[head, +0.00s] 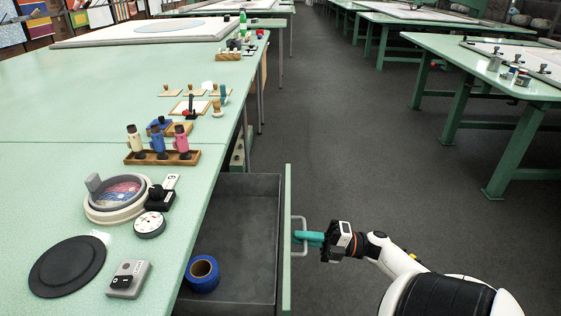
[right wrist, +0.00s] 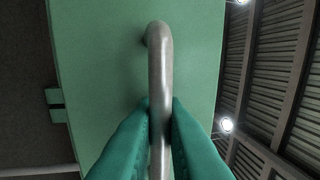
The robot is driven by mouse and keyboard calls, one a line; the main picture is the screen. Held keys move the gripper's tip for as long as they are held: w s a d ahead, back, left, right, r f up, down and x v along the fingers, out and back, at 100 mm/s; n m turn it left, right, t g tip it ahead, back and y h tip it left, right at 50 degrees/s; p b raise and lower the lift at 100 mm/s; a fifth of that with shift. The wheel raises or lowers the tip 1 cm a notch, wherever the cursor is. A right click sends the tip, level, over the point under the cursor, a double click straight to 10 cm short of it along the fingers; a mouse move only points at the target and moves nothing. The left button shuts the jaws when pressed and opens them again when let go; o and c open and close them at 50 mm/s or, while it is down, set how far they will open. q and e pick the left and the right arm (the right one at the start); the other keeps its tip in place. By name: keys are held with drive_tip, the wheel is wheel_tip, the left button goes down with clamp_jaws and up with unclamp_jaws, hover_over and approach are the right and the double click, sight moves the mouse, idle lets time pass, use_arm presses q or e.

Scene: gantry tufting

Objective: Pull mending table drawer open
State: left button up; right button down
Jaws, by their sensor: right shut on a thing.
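The mending table (head: 120,150) with a pale green top fills the left of the head view. Its drawer (head: 240,225) stands open toward the aisle, with a grey inside and a green front (head: 287,240). A metal bar handle (head: 298,235) is fixed to the front. My right gripper (head: 306,237) is shut on the handle from the aisle side. In the right wrist view the teal fingers (right wrist: 161,125) press on both sides of the grey bar handle (right wrist: 160,70), before the green drawer front (right wrist: 95,60). My left gripper is out of view.
A roll of blue tape (head: 202,273) lies in the drawer. On the table stand a round dish (head: 118,196), a black disc (head: 67,266) and a wooden rack (head: 162,157) of bottles. The aisle floor (head: 350,140) is clear; another green table (head: 500,70) stands at right.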

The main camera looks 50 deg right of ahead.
drive_tip(key=shift+r+v, duration=0.15)
drive_tip(key=shift+v, duration=0.6)
drive_tip(key=shift+r+v, duration=0.15)
drive_tip(key=shift+v, duration=0.6)
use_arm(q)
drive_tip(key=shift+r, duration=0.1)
use_arm(e)
drive_tip(key=c, duration=1.6)
unclamp_jaws()
